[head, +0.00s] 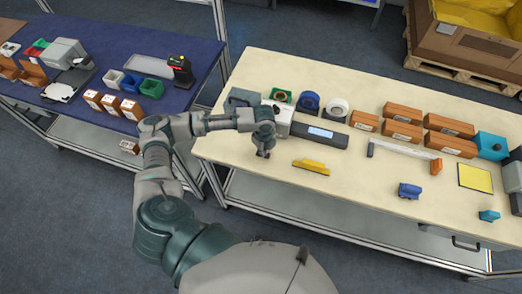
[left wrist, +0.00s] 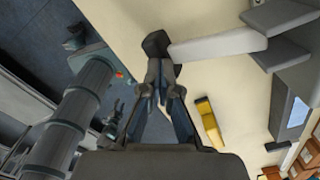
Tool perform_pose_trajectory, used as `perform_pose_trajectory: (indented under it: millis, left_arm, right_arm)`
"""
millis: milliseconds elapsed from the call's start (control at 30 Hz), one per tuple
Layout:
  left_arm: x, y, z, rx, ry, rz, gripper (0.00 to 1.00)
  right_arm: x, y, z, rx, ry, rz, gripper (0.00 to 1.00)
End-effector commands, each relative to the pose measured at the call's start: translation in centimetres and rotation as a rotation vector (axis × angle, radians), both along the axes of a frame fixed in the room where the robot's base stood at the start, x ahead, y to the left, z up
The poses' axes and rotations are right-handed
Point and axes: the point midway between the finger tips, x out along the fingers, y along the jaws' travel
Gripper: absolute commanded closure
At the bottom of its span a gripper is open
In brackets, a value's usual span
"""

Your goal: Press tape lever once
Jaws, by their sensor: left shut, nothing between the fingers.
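The tape lever (left wrist: 215,47) is a pale bar with a dark end knob (left wrist: 156,44) in the left wrist view. It reaches out from a grey machine (left wrist: 283,38) over the cream table. In the head view the machine's pale housing (head: 282,112) stands behind my left gripper (head: 263,154), and the lever is mostly hidden. My left gripper is shut and empty, pointing down. In the left wrist view its fingertips (left wrist: 160,70) are right by the dark knob. I cannot tell whether they touch it. My right gripper is not in view.
A long dark device with a display (head: 320,134) and a yellow tool (head: 311,167) lie right of the gripper. The front table strip is mostly clear. A blue table (head: 195,60) stands left.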

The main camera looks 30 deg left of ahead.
Motion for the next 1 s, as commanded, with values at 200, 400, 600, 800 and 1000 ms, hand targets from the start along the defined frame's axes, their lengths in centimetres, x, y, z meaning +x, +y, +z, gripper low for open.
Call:
perform_pose_trajectory:
  millis: [200, 400, 600, 800, 1000]
  left_arm:
    - [0.0, 0.1, 0.9, -0.002, 0.001, 0.000, 1.00]
    - [0.0, 0.1, 3.3, -0.001, 0.000, 0.000, 1.00]
    - [0.0, 0.1, 5.5, -0.001, 0.000, 0.000, 1.00]
    - [0.0, 0.1, 7.9, -0.001, 0.000, 0.000, 1.00]
    - [0.1, 0.1, 9.8, -0.002, -0.003, 0.000, 1.00]
  right_arm:
    - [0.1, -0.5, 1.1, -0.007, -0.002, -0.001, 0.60]
    - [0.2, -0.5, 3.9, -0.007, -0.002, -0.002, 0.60]
    - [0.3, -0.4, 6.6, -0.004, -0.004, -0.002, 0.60]
    - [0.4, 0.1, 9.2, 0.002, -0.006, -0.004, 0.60]
    - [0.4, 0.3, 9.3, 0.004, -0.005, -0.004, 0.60]
